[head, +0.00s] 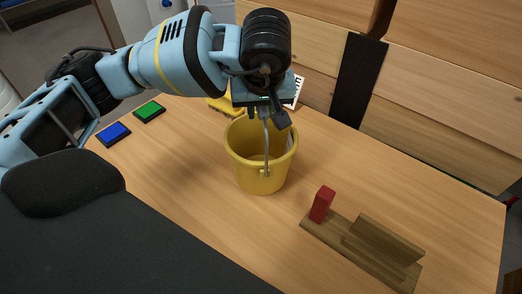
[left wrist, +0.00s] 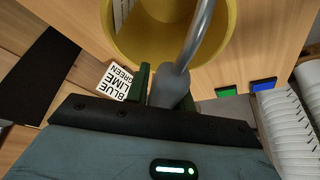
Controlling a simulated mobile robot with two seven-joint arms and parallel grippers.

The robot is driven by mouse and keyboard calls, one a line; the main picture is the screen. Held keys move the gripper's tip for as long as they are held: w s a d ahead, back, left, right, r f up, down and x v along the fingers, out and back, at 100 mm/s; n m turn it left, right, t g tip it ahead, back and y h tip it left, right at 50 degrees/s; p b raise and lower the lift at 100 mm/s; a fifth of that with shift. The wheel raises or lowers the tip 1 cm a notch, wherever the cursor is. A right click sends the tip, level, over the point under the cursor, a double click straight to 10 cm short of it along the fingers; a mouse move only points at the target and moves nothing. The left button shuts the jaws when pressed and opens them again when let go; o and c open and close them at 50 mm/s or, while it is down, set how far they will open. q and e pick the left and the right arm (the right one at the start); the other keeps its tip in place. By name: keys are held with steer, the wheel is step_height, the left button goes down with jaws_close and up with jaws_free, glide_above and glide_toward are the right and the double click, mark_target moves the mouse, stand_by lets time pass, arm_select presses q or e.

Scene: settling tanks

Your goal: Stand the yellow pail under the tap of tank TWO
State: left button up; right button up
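The yellow pail (head: 258,165) is upright over the middle of the wooden table; I cannot tell whether its base touches the wood. Its grey wire handle (head: 266,140) is raised. My left gripper (head: 267,112) is above the pail's rim, with its fingers at the top of the handle. In the left wrist view the grey handle grip (left wrist: 169,86) lies between the dark green fingers (left wrist: 158,88), which look closed on it. The pail (left wrist: 145,45) opens just beyond. No tap or tank marked TWO can be made out. My right gripper is out of view.
A blue pad (head: 114,133) and a green pad (head: 149,111) lie at the left. A yellow item (head: 222,103) is partly hidden behind the pail. A wooden stepped rack (head: 375,250) with a red block (head: 321,204) stands front right. A card (left wrist: 117,80) reads BLUE LIME GREEN.

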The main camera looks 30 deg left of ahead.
arm_select(q)
jaws_close()
steer(key=shift+r, duration=0.75)
step_height(320, 180, up, 2)
steer(key=shift+r, duration=0.25)
steer(key=s+a+p, duration=0.1)
steer(key=s+a, duration=0.1)
steer(key=s, duration=0.5)
steer(key=s+a+r, duration=0.1)
steer(key=s+a, duration=0.2)
steer(key=s, duration=0.5)
steer(key=shift+r+p, duration=0.25)
steer(key=shift+p, duration=0.15)
